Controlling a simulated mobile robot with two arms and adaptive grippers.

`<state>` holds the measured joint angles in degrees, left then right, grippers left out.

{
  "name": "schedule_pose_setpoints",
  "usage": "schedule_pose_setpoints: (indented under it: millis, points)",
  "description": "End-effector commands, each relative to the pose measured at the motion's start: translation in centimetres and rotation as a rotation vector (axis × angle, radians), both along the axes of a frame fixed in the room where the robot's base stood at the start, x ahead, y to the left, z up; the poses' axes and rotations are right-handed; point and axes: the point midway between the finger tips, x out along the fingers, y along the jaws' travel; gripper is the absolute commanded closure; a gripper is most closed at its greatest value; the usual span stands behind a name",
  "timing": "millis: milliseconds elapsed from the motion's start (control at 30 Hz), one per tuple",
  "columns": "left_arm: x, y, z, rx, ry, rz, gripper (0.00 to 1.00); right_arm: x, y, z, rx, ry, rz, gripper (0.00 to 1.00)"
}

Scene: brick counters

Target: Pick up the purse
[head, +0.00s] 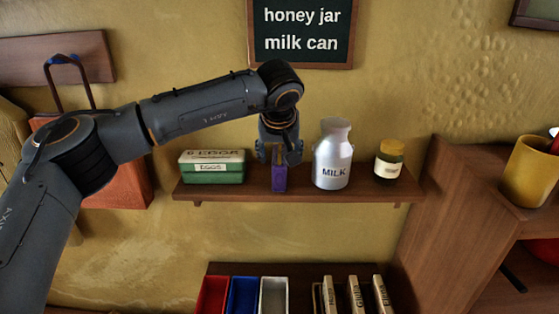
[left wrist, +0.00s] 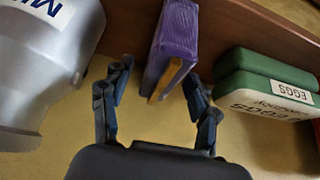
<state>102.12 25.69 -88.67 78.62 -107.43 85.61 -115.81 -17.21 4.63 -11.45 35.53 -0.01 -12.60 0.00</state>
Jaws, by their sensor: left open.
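The purse (head: 279,179) is a small, narrow purple item with a gold edge, upright on the wall shelf between the egg boxes and the milk can. It also shows in the left wrist view (left wrist: 175,40), at the top middle. My left gripper (head: 280,158) is open at the purse, partly covering its upper part. In the left wrist view, the fingers of my left gripper (left wrist: 158,75) are on either side of the purse's near end, with gaps visible. My right gripper is not in view.
The milk can (head: 332,160) stands close right of the purse, and the green egg boxes (head: 212,171) close left. A honey jar (head: 389,160) is farther right on the shelf (head: 350,195). Coloured bins (head: 243,295) are below. A red-orange bag (head: 125,180) hangs at left behind my arm.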

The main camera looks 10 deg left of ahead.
Motion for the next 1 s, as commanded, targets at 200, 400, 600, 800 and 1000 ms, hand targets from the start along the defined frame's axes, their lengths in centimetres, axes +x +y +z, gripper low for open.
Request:
schedule_pose_setpoints:
  millis: [200,400,600,800,1000]
  points:
    - [0.1,0.0,-0.1,0.000,-0.001,0.001,0.40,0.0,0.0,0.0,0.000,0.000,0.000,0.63]
    - [0.1,0.0,-0.1,-0.001,-0.001,0.000,0.78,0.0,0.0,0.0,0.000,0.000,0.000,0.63]
    - [0.1,0.0,-0.1,-0.001,-0.001,0.000,1.00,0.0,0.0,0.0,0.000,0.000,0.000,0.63]
    - [0.1,0.0,0.0,-0.001,-0.002,0.000,1.00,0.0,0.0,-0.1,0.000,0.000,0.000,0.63]
    - [0.2,0.0,1.4,-0.002,-0.006,0.002,1.00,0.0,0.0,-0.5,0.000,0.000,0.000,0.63]
